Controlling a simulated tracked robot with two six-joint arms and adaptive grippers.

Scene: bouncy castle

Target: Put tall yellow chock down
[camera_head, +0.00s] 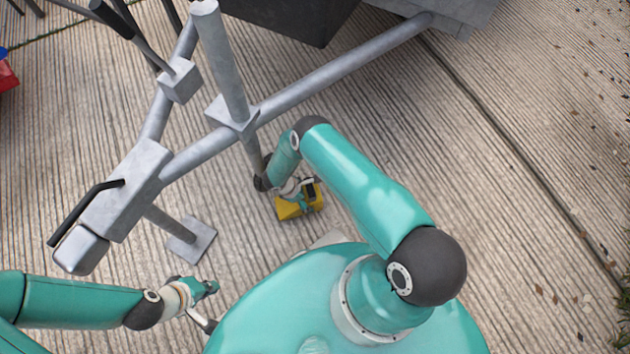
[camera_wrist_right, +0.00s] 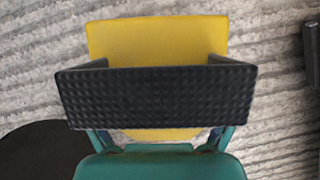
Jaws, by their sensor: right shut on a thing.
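The tall yellow chock (camera_head: 299,204) is in the head view, low over or on the ridged concrete, beside the trailer's jockey post. My right gripper (camera_head: 308,191) is shut on it from above. In the right wrist view the yellow chock (camera_wrist_right: 158,40) shows behind the black textured finger pad (camera_wrist_right: 155,97) of my gripper. Whether its underside touches the ground cannot be told. My left gripper (camera_head: 210,304) is at the lower left, away from the chock, with nothing seen in it; its fingers look apart.
A grey trailer drawbar (camera_head: 340,72) with a coupling (camera_head: 120,190) spans the upper left. Its upright post (camera_head: 226,70) stands close to my right arm, and a foot plate (camera_head: 191,240) rests on the concrete. Open concrete (camera_head: 500,220) lies to the right.

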